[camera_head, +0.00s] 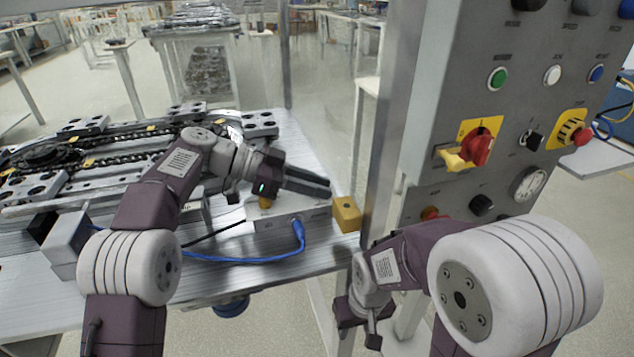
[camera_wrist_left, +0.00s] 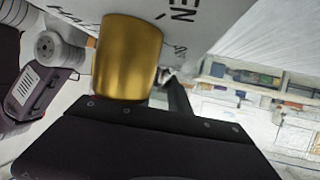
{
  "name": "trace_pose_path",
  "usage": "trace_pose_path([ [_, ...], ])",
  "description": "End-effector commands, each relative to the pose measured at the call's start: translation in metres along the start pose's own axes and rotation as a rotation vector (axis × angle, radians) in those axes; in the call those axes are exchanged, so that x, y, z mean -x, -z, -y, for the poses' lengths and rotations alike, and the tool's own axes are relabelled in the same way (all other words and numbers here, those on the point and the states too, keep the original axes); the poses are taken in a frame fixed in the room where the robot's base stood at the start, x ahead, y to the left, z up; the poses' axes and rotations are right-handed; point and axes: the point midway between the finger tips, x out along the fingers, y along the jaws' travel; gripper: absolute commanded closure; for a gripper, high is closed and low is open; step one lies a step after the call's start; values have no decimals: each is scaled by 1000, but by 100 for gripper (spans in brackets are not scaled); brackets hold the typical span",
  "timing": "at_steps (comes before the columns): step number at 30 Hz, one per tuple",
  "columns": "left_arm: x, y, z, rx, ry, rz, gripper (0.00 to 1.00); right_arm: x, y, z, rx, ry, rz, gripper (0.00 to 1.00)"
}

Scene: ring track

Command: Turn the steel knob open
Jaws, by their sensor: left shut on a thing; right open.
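My left gripper (camera_head: 308,184) is over the grey box (camera_head: 285,222) on the table. It is shut on the steel knob, which the fingers hide in the head view; I cannot tell how far it is turned. A brass-coloured cylinder (camera_head: 265,203) stands on the box beside the gripper. In the left wrist view this brass cylinder (camera_wrist_left: 128,55) is large, outside the fingers, near printed letters ending in "EN". My right gripper (camera_head: 360,322) is open and empty, low in front of the table's right end.
A blue cable (camera_head: 250,259) runs from the box front across the table. A yellow block (camera_head: 346,214) stands at the box's right end. A chain track (camera_head: 90,155) fills the table's left side. A grey control panel (camera_head: 470,100) with buttons and a red-yellow switch rises at right.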

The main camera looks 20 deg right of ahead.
Motion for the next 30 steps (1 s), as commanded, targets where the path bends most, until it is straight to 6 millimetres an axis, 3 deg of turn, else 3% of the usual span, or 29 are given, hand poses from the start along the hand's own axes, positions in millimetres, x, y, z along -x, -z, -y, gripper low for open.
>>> trace_pose_path([
  [5,0,1,0,-1,1,-2,100,0,0,0,0,0,0,56],
  [6,0,1,0,-1,1,-2,72,0,0,0,0,0,0,56],
  [7,0,1,0,-1,1,-1,69,0,0,0,0,0,0,56],
  [21,-1,-1,0,2,5,0,69,-3,0,0,0,0,0,56],
  [25,-4,-7,0,18,53,2,69,-25,-2,0,0,0,0,56],
  [30,-6,-11,-2,78,204,2,69,-70,-7,-1,0,0,0,56],
])
